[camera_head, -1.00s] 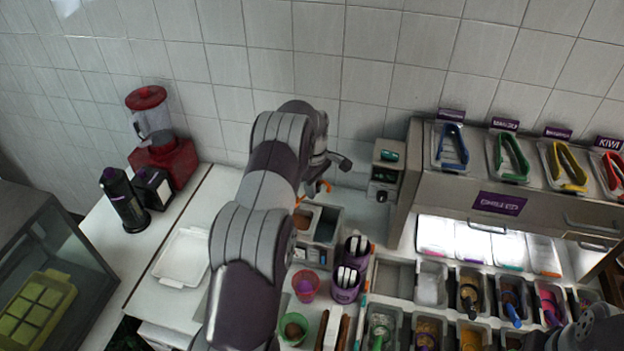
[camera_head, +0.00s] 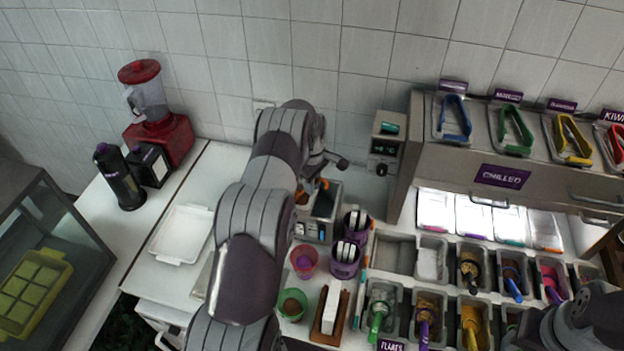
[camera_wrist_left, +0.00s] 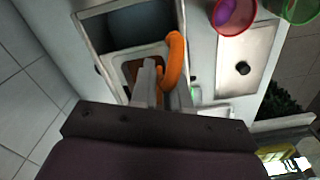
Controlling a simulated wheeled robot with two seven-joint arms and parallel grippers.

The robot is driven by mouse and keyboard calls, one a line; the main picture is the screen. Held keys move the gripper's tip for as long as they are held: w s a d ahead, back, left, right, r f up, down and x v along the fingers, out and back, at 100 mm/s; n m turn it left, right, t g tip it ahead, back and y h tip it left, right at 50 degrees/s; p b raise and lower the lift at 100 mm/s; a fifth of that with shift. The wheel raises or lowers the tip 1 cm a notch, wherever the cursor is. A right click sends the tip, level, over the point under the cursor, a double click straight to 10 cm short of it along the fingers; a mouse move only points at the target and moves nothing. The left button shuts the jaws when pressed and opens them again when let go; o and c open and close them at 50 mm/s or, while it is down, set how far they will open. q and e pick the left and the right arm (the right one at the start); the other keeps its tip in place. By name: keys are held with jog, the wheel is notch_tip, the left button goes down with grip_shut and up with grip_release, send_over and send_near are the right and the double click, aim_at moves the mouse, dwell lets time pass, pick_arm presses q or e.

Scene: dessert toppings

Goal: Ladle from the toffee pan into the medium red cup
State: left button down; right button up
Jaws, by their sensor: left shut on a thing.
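My left gripper (camera_wrist_left: 168,92) is shut on the orange handle of a ladle (camera_wrist_left: 175,58). The ladle's lower end is hidden, and I cannot tell whether it holds toffee. The toffee pan (camera_wrist_left: 132,56), with brown contents, lies just beyond the fingers in the left wrist view. In the head view my left arm covers most of that pan, and a bit of orange ladle (camera_head: 324,184) shows beside my wrist. The red cup (camera_head: 304,262) stands upright in front of the warmer, with something purple inside. It also shows at the top of the left wrist view (camera_wrist_left: 233,27).
A green cup (camera_head: 292,305) stands in front of the red one. Purple holders (camera_head: 345,262) stand to the right. The warmer has an empty dark well (camera_wrist_left: 135,25). A topping rack (camera_head: 430,262) fills the right. A white tray (camera_head: 180,234) lies left of my arm.

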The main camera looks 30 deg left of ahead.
pick_arm(q)
notch_tip(320, 180, down, 3)
jog(key=shift+r+b, duration=0.1)
jog(key=shift+b, duration=0.45)
jog(key=shift+a+f, duration=0.1)
jog(key=shift+f, duration=0.1)
jog(key=shift+a+r, duration=0.1)
jog(key=shift+a, duration=0.25)
jog(key=shift+w+a+f+b, duration=0.1)
jog(key=shift+a+f+b, duration=0.15)
jog(key=shift+a+b, duration=0.6)
jog(key=shift+d+f+y, duration=0.1)
jog(key=shift+d+y, duration=0.15)
jog(key=shift+y, duration=0.05)
jog(key=shift+d+f+y+b, duration=0.75)
jog(key=shift+f+y+b, duration=0.25)
jog(key=shift+b, duration=0.2)
jog(key=shift+d+f+y+b, duration=0.15)
jog(key=shift+d+y+b, duration=0.15)
jog(key=shift+b, duration=0.25)
